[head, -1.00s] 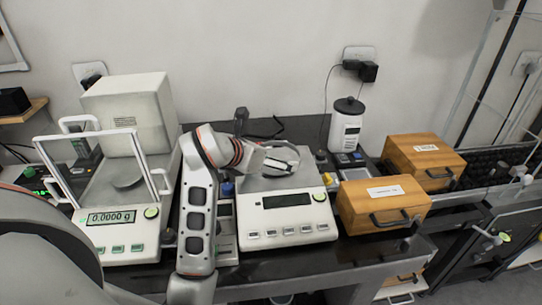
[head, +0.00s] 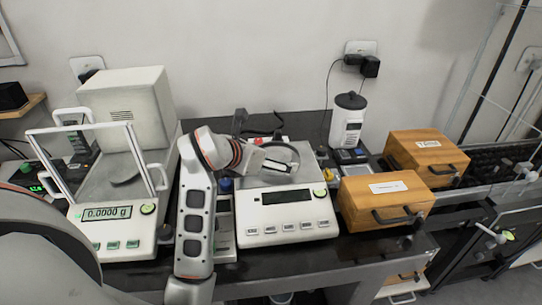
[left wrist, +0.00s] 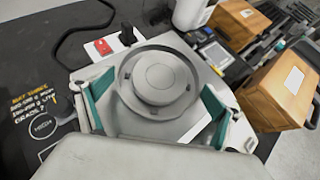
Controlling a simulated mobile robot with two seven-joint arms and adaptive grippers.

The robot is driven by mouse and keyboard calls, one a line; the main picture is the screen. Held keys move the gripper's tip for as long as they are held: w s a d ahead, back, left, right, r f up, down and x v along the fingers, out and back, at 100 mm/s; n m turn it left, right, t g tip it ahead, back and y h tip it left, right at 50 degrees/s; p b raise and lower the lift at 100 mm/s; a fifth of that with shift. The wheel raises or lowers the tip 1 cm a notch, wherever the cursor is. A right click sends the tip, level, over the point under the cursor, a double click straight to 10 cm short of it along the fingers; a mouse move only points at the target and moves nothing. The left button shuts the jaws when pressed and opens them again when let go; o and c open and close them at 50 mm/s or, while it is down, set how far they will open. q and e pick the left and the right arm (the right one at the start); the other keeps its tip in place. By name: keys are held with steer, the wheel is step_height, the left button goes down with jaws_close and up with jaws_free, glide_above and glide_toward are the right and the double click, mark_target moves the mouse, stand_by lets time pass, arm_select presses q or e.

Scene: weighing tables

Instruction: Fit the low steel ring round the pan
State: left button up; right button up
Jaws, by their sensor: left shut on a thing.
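The low steel ring (head: 298,158) is at the top of the middle balance (head: 288,225), held by my left gripper (head: 272,161). The round pan (left wrist: 158,76) shows inside the ring, roughly centred, with a gap all round. I cannot tell whether the ring's underside touches the balance or hangs just above it. My right gripper is not in view.
A balance with an open glass shield (head: 100,215) stands at the left. Two wooden boxes (head: 385,212) stand close to the right of the middle balance. A white canister (head: 347,125) stands behind, with a cable. A small red item (left wrist: 103,47) lies behind the balance.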

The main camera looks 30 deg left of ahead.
arm_select(q)
steer(key=shift+f, duration=0.35)
steer(key=o, duration=0.9)
steer(key=shift+c, duration=0.2)
steer(key=v, duration=0.6)
steer(key=shift+s+r, duration=0.45)
steer(key=shift+s, duration=0.2)
